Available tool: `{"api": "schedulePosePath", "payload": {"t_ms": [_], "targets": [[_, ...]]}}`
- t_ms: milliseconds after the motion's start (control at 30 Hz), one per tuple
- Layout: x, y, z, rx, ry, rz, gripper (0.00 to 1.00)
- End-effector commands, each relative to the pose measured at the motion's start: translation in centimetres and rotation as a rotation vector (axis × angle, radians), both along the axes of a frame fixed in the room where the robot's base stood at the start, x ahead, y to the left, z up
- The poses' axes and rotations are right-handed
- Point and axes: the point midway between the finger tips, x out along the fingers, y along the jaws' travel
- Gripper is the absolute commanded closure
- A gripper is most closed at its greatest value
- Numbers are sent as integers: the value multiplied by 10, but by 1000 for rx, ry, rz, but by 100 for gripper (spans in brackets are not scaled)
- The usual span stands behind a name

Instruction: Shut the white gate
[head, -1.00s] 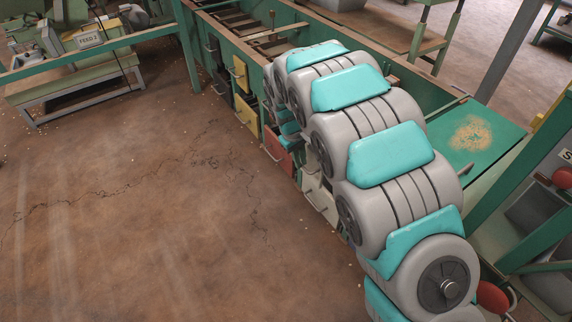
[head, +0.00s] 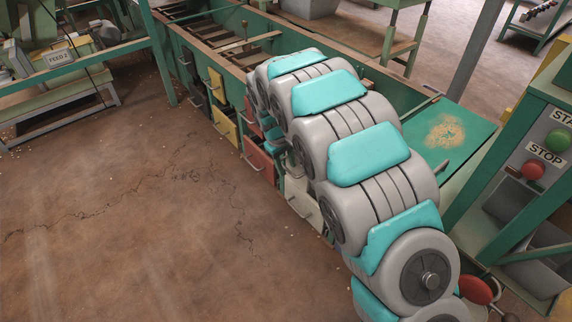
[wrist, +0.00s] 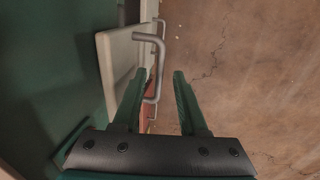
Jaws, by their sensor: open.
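The white gate (head: 303,204) is on the green hopper row's floor-side face in the head view, partly hidden by my arm. In the wrist view the white gate (wrist: 119,65) is a pale panel with a grey bar handle (wrist: 161,62). It appears to stand out from the green wall, but I cannot tell how far. My gripper (wrist: 159,75) is open, with one finger on each side of the handle's lower part in the picture. I cannot tell whether a finger touches it. My gripper is hidden behind my arm in the head view.
Red (head: 258,160), yellow (head: 224,124) and dark (head: 197,96) gates line the same face. A post with START and STOP buttons (head: 533,169) stands at right. A green machine marked FEED 2 (head: 60,58) stands at upper left. The cracked brown floor at left is open.

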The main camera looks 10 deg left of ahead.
Motion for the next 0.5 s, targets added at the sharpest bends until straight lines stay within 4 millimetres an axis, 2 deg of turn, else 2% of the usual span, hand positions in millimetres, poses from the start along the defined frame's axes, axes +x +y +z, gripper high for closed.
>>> {"api": "schedulePosePath", "payload": {"t_ms": [167,500], "targets": [[-1,2,11,1,-2,0,58],[-7,9,62,3,-7,1,58]]}}
